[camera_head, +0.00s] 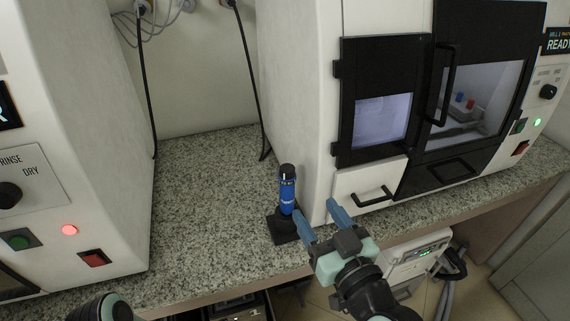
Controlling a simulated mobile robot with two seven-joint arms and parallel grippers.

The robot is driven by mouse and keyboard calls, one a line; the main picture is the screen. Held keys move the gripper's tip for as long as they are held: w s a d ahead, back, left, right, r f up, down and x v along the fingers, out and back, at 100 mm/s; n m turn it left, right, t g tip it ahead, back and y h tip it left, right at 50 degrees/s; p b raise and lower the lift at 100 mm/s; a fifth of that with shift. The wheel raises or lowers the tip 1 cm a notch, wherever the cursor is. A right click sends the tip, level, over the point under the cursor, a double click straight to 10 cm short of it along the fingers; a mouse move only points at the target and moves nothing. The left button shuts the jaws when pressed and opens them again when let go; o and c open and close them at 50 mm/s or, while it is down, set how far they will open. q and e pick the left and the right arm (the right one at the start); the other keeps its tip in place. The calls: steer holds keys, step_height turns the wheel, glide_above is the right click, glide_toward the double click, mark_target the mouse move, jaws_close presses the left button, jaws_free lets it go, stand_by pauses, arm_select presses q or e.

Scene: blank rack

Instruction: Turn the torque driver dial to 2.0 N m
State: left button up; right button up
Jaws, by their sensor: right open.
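The torque driver (287,191) stands upright on the granite counter, with a blue body, a black top and a dark square base. Its dial marks are too small to read. My right gripper (316,217) is open, with its two blue fingers pointing up and left. The left finger's tip is close to the lower right of the driver, and I cannot tell whether they touch. Nothing is between the fingers. At the bottom left, a rounded dark and teal part of my left arm (103,308) shows; its fingers are not in view.
A white machine with black-framed doors (385,95) and a drawer handle (372,196) stands just right of the driver. Another white machine (75,130) with a red light stands at the left.

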mark_target(290, 173)
steer(key=b+x, duration=0.1)
steer(key=x, duration=0.7)
steer(key=shift+f, duration=0.15)
arm_select(q)
steer(key=shift+s+a+f+b, duration=0.1)
steer(key=shift+a+f+b, duration=0.15)
steer(key=shift+f, duration=0.4)
steer(key=shift+s+a+f+b, duration=0.1)
steer(key=shift+a+f, duration=0.15)
steer(key=shift+f, duration=0.35)
arm_select(e)
steer(key=shift+x, duration=2.3)
